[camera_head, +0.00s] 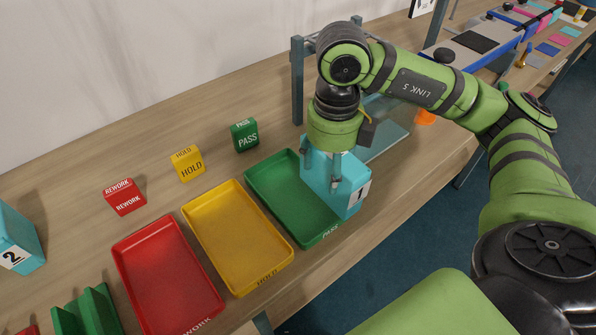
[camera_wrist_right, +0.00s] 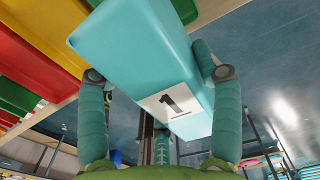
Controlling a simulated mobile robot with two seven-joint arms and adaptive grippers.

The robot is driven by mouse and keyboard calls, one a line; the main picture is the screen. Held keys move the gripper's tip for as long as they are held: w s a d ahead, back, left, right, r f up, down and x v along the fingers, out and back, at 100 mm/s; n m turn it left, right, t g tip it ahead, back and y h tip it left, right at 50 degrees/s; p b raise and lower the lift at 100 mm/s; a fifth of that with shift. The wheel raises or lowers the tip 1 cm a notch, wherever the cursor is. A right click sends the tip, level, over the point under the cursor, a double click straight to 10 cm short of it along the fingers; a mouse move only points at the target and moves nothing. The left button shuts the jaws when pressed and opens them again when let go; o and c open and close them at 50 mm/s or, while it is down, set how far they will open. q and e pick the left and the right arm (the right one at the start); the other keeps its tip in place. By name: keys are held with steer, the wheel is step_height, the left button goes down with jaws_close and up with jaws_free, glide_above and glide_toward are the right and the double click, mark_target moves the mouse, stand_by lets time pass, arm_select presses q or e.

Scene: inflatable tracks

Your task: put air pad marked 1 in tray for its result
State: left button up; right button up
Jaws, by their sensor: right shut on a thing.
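The air pad marked 1 is a teal block (camera_head: 337,182) at the right edge of the green PASS tray (camera_head: 276,183). In the right wrist view the pad (camera_wrist_right: 140,50) shows its white label with a black 1. My right gripper (camera_head: 335,182) is shut on the pad from above; its fingers (camera_wrist_right: 158,90) press on both sides. In the head view the pad hides part of the tray's right side; I cannot tell if it touches the tray. The yellow HOLD tray (camera_head: 200,216) and red REWORK tray (camera_head: 128,250) stand to the left. My left gripper is not in view.
Red REWORK (camera_head: 124,197), yellow HOLD (camera_head: 187,163) and green PASS (camera_head: 244,135) blocks stand behind the trays. A teal pad marked 2 (camera_head: 14,240) and a green rack (camera_head: 88,312) are at the left. A grey frame (camera_head: 297,80) stands behind my right gripper.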

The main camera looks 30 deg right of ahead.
steer(key=w+f+p, duration=0.2)
steer(key=w+f, duration=0.2)
steer(key=w+f+p, duration=0.2)
steer(key=w+f, duration=0.2)
steer(key=f, duration=0.1)
steer(key=shift+w+a, duration=0.1)
steer(key=shift+w, duration=0.2)
steer(key=shift+f, duration=0.15)
steer(key=o, duration=1.2)
steer(key=shift+o, duration=0.2)
